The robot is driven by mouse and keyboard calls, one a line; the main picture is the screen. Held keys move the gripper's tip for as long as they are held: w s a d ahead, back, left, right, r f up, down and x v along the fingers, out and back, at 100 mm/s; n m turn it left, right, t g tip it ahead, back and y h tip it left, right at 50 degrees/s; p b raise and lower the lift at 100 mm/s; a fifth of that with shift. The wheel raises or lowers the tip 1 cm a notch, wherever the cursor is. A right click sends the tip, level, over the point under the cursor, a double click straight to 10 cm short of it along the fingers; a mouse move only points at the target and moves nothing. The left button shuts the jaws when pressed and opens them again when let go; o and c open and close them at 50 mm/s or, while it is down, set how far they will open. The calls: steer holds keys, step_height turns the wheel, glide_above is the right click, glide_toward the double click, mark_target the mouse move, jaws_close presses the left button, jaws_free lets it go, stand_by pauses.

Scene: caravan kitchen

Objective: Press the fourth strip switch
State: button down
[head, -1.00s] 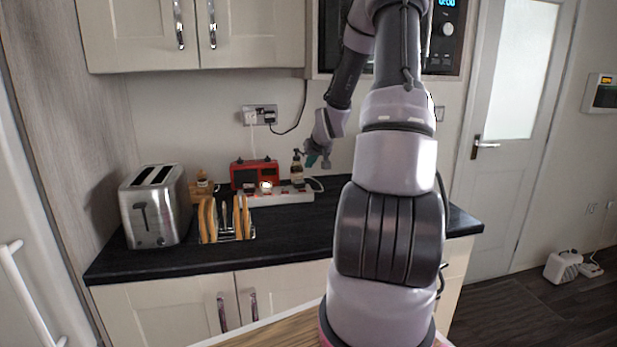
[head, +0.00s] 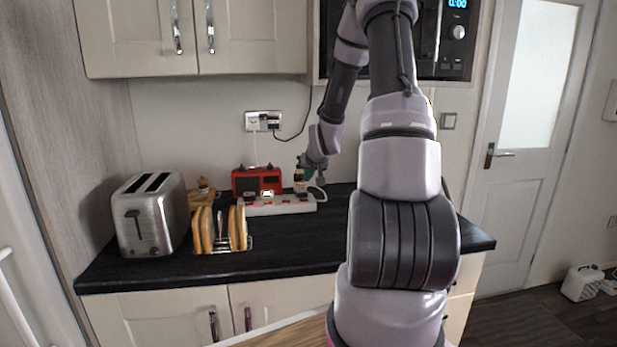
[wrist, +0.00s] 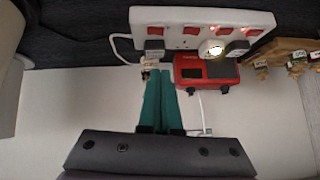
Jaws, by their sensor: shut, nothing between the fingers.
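A white power strip (head: 280,207) lies on the dark counter in front of a red radio. In the wrist view, the strip (wrist: 200,18) spans the top and shows a row of red rocker switches. The leftmost switch (wrist: 163,31) and its neighbour (wrist: 191,30) look unlit; the two to the right (wrist: 224,32) (wrist: 252,32) look brighter, as if lit. Dark plugs and a round pale plug sit in its sockets. My gripper (wrist: 163,73) has its teal fingers together and empty, apart from the strip. In the head view, my gripper (head: 320,178) is near the strip's right end.
The red radio (head: 257,181) stands behind the strip. A toast rack (head: 222,240) and a toaster (head: 150,215) stand to the left. The counter's right front is clear.

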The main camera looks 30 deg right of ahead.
glide_above(304, 200)
steer(key=s, duration=0.1)
step_height(304, 200, down, 4)
steer(key=f, duration=0.1)
steer(key=a+f, duration=0.1)
steer(key=f, duration=0.1)
steer(key=shift+f, duration=0.55)
steer(key=shift+f, duration=0.1)
